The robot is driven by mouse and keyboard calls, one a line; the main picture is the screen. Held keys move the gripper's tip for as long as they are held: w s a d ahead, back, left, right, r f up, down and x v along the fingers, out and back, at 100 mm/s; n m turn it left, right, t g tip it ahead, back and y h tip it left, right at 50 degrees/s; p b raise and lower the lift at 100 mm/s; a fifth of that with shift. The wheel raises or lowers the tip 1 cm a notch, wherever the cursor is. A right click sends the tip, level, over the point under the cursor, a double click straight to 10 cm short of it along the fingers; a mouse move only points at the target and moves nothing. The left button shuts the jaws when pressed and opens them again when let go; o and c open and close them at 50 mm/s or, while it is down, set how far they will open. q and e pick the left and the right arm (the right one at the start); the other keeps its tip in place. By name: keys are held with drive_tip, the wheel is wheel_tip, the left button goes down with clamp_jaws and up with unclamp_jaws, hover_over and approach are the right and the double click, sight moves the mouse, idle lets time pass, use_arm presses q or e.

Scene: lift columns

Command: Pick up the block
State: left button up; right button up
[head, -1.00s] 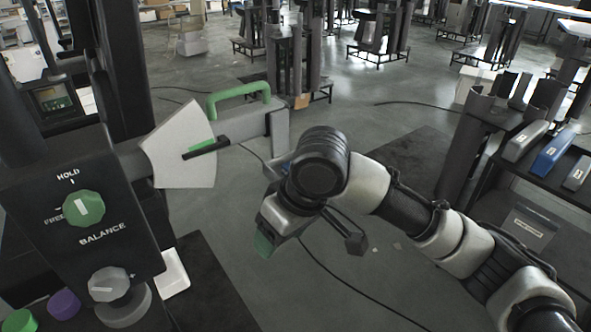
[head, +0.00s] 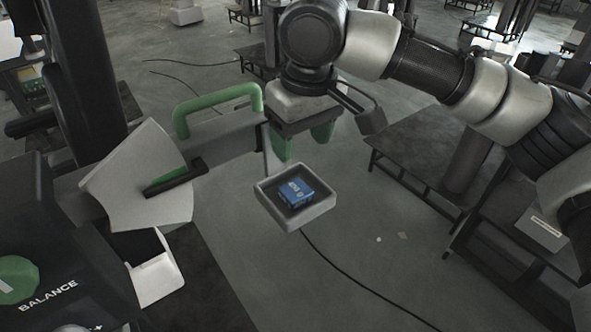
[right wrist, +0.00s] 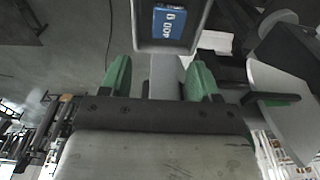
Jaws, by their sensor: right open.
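A blue block (head: 297,193) with white print lies in a small square grey tray (head: 318,213) at the end of the balance's arm. In the right wrist view the block (right wrist: 169,22) reads "400 g" and sits in the same tray (right wrist: 143,46). My right gripper (head: 305,145) has green fingertips. It is open and empty, above and just behind the tray, apart from the block. The gripper (right wrist: 160,80) also shows in the right wrist view, its fingers spread with the tray's grey stem between them. My left gripper is not in view.
The balance has a green handle (head: 218,108) and a pale fan-shaped plate (head: 140,180) with a pointer, left of the tray. A black panel marked BALANCE (head: 50,265) stands at the lower left. Dark benches are at right. Open floor lies below the tray.

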sight(295, 190)
drive_tip(key=f, duration=0.1)
drive_tip(key=s+f, duration=0.1)
drive_tip(key=f, duration=0.2)
drive_tip(key=shift+s+a+p, duration=0.15)
drive_tip(key=shift+s+p, duration=0.1)
drive_tip(key=shift+p, duration=0.15)
drive_tip(key=shift+w+f, duration=0.1)
drive_tip(key=shift+f, duration=0.2)
drive_tip(key=f, duration=0.1)
drive_tip(key=f+p, duration=0.1)
drive_tip(key=f, duration=0.1)
drive_tip(key=f+p, duration=0.1)
drive_tip(key=shift+w+a+f, duration=0.2)
drive_tip(key=shift+a+f, duration=0.05)
drive_tip(key=shift+f, duration=0.45)
drive_tip(key=c, duration=0.5)
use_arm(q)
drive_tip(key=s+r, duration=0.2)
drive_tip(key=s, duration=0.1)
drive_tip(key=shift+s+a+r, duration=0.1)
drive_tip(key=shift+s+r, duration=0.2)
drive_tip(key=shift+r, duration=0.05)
use_arm(e)
drive_tip(key=c, duration=0.4)
